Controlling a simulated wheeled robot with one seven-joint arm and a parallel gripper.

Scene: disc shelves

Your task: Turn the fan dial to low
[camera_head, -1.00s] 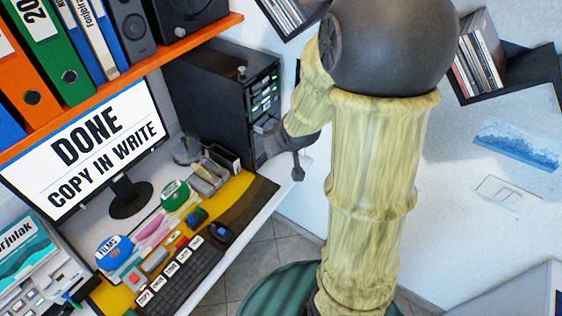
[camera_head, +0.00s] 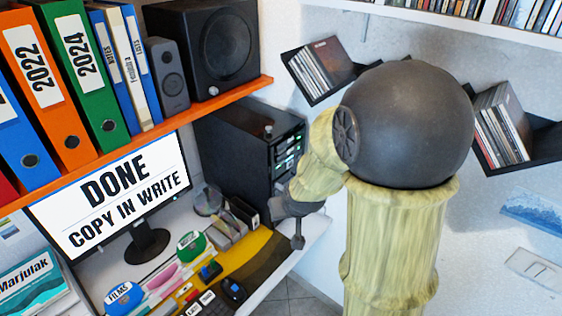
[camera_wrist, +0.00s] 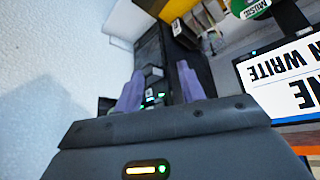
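I cannot make out a dial marked for a fan. A black computer tower (camera_head: 235,150) with green-lit drive slots stands at the right end of the desk, with a small silver knob (camera_head: 268,130) on its top. My gripper is close to the tower's front in the head view, its fingers mostly hidden there. In the wrist view my gripper (camera_wrist: 158,82) has its two purple-grey fingers spread apart with nothing held between them. The tower's dark front and green lights (camera_wrist: 153,97) show beyond and between the fingers.
A monitor (camera_head: 115,205) stands left of the tower. An orange shelf (camera_head: 215,102) above carries binders and a black speaker (camera_head: 208,45) with a knob. Desk items and a mouse (camera_head: 233,290) lie in front. Disc racks (camera_head: 325,70) hang on the wall.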

